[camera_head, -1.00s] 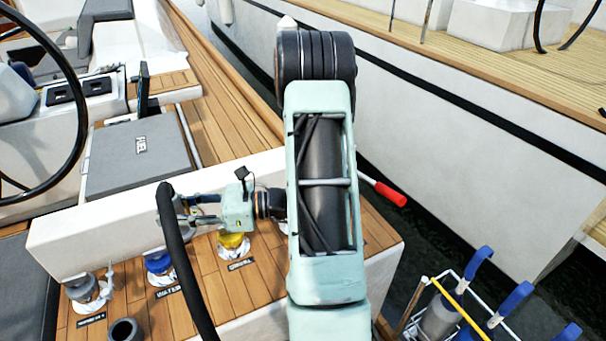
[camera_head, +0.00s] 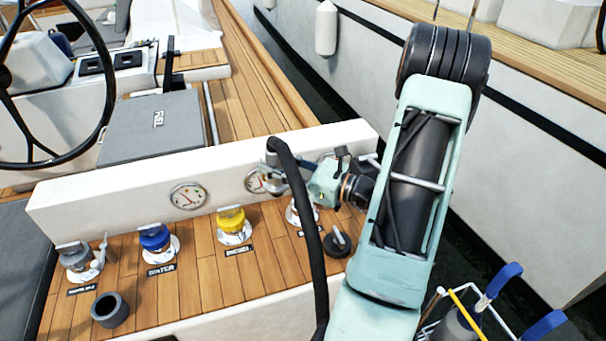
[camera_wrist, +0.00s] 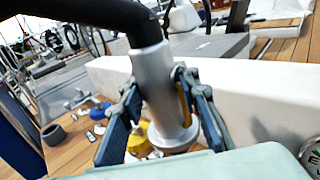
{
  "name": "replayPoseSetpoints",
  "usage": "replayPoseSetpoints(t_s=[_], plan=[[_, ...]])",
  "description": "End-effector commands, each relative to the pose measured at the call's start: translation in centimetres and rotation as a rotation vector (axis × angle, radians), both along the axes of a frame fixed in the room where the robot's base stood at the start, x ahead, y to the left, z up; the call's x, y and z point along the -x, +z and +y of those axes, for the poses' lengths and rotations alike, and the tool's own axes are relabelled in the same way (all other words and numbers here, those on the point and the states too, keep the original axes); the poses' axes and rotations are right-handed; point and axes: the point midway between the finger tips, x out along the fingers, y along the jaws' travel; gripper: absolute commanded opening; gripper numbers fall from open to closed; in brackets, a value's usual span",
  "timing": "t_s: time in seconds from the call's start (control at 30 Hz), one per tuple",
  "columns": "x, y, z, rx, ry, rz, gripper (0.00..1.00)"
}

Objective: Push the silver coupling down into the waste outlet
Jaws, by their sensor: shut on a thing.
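The silver coupling (camera_wrist: 152,85) is a metal cylinder with a wide lower end, hanging from a black hose in the wrist view. My gripper (camera_wrist: 165,125) is shut on it, one finger on each side. In the head view my gripper (camera_head: 278,178) is right of the yellow-capped fitting, above the panel, with the coupling mostly hidden by hose and fingers. An uncapped-looking fitting at the right end (camera_head: 300,214), probably the waste outlet, is partly covered by the hose and gripper. Its label is unreadable. The coupling seems held above it; contact cannot be told.
Blue (camera_head: 154,237) and yellow (camera_head: 231,218) capped fittings and a grey fitting (camera_head: 75,256) stand left on the wooden panel. A black cap (camera_head: 338,241) lies at right, a grey cup (camera_head: 109,310) at front left. The black hose (camera_head: 305,220) crosses the front. A white wall (camera_head: 120,200) stands behind.

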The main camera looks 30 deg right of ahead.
Motion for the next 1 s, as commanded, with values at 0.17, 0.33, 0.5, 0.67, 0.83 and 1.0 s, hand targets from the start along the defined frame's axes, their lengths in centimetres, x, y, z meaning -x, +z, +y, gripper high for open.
replayPoseSetpoints(t_s=[0.17, 0.33, 0.5, 0.67, 0.83, 1.0], plan=[[1.2, -1.8, -4.8, -0.001, -0.122, -0.002, 0.00], [1.7, -2.2, -6.6, -0.002, -0.170, -0.001, 0.00], [1.7, -2.8, -6.8, -0.002, -0.175, -0.001, 0.00], [1.7, -4.1, -6.8, -0.003, -0.174, -0.001, 0.00], [1.7, -5.9, -6.8, -0.003, -0.174, -0.001, 0.00], [1.7, -7.4, -6.8, -0.001, -0.173, -0.002, 0.00]])
